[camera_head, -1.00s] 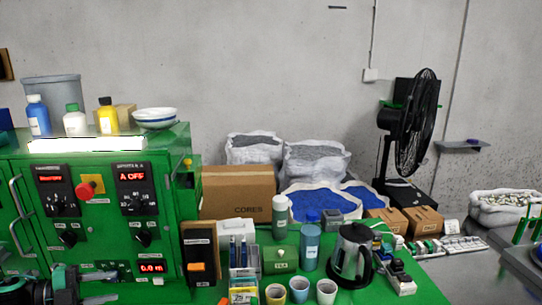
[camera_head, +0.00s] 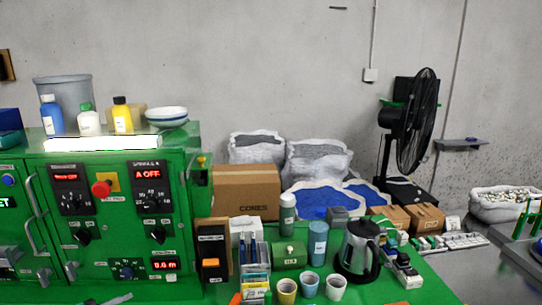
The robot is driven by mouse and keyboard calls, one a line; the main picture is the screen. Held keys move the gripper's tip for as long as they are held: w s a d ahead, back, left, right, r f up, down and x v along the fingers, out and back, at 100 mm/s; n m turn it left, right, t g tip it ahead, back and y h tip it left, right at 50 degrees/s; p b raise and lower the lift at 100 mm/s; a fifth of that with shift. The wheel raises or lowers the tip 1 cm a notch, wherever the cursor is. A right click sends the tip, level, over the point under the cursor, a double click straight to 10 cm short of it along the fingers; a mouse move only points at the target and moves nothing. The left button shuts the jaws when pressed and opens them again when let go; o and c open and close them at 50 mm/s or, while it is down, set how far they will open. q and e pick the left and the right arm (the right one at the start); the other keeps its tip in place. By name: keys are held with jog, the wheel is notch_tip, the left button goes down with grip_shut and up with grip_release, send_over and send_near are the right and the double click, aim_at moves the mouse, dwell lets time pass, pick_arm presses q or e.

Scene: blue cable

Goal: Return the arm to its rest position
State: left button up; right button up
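Neither of my grippers shows in the head view, and no part of my arms can be made out for certain. The green control machine (camera_head: 110,255) stands at the left with lit red displays and a red button (camera_head: 101,189). No blue cable can be made out.
A cardboard box (camera_head: 246,192), sacks (camera_head: 319,160) and a black fan (camera_head: 415,125) stand behind. The table's right front corner is mostly clear.

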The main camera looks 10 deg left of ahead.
pick_arm(q)
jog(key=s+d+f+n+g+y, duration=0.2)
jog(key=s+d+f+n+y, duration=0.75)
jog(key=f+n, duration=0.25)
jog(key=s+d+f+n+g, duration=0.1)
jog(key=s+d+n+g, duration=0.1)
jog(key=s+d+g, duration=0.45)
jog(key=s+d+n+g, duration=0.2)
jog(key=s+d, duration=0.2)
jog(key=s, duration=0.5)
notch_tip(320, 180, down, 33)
jog(key=b, duration=0.2)
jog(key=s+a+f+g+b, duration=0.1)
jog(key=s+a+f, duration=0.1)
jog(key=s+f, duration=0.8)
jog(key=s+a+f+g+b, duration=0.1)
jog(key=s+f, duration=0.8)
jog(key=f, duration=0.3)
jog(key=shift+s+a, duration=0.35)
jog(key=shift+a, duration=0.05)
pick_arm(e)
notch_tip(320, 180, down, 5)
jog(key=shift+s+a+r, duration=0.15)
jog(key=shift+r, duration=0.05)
